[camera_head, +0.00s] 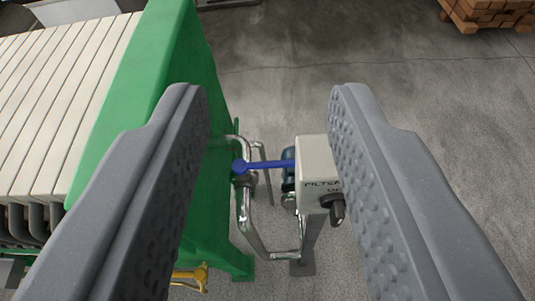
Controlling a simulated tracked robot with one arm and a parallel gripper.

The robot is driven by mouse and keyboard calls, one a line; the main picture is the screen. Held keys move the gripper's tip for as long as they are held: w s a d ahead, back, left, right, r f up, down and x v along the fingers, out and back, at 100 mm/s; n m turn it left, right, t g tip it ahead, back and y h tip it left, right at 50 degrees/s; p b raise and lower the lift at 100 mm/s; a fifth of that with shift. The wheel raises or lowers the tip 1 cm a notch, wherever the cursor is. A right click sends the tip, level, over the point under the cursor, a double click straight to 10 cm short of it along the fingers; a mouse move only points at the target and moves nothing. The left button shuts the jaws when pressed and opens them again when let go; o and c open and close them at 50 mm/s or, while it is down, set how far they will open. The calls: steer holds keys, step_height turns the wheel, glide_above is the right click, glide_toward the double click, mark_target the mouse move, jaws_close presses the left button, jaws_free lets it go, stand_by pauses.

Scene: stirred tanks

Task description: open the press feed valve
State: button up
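My gripper (268,130) is open, its two grey textured fingers standing wide apart in the foreground with nothing between the pads. Beyond and below the gap, a blue lever handle (268,165) sits on silver piping (247,215) beside the green press frame (180,90). The lever lies roughly across the picture, its round blue end at the left. Its right end reaches a dark blue part (288,172) next to a pale box. Which valve body the lever turns is partly hidden. The fingers are apart from the lever.
The pale box (315,160), lettered "FILTER" with a dark knob (338,208), stands on a post close to the right finger, which hides part of it. White press plates (60,90) fill the left. A pallet of bricks (488,12) is far right. Grey floor is clear behind.

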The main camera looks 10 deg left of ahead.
steer(key=w+m+g+p, duration=0.4)
steer(key=w+p, duration=0.7)
steer(key=w, duration=0.4)
steer(key=w+f+m+g+p, duration=0.4)
steer(key=w+f+p, duration=0.1)
steer(key=w+p, duration=0.6)
steer(key=m+g+p, duration=0.9)
steer(key=p, duration=0.7)
glide_toward(280, 161)
steer(key=shift+p+x, duration=0.3)
steer(key=shift+x, duration=3.85)
